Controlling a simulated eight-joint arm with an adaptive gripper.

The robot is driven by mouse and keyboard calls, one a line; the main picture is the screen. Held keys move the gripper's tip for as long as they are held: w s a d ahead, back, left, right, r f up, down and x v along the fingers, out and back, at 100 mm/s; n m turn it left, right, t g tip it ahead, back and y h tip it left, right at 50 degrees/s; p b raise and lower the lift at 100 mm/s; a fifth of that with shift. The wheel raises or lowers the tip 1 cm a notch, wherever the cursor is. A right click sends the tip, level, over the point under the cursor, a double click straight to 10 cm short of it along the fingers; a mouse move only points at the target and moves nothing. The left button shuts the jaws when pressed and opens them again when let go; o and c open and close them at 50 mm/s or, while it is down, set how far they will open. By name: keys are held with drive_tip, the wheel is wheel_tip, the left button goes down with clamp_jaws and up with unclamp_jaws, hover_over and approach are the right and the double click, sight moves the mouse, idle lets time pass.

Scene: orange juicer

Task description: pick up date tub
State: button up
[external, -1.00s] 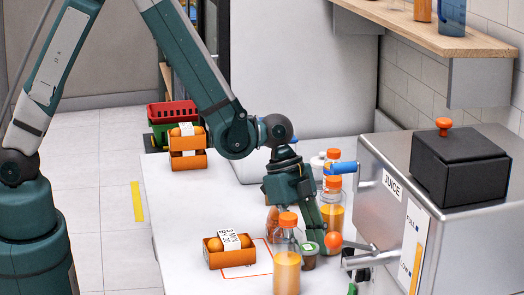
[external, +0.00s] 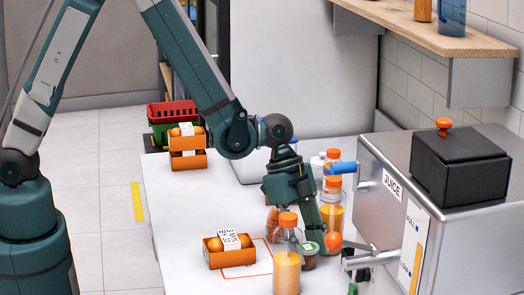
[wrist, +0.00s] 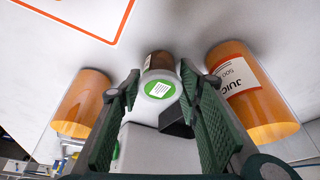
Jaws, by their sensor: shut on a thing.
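The date tub (external: 308,260) is a small brown tub with a white and green round label on its lid. It stands on the white table, just right of a juice bottle, which partly hides it in the external view. In the wrist view the tub (wrist: 159,88) sits between my two fingertips. My gripper (external: 313,243) points down at the tub and is shut on it, with a finger on either side. The gripper shows in the wrist view too (wrist: 160,80). The tub looks upright, and I see no clear gap beneath it.
Orange juice bottles stand close by: one in front (external: 287,270), one behind (external: 332,207). The steel juicer (external: 450,190) with its lever is at the right. An orange punnet (external: 230,259) lies left by a red outlined square. The table's left middle is clear.

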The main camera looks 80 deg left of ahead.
sight(308, 246)
drive_tip(key=shift+r, duration=0.1)
drive_tip(key=shift+r+p, duration=0.7)
drive_tip(key=shift+r, duration=4.2)
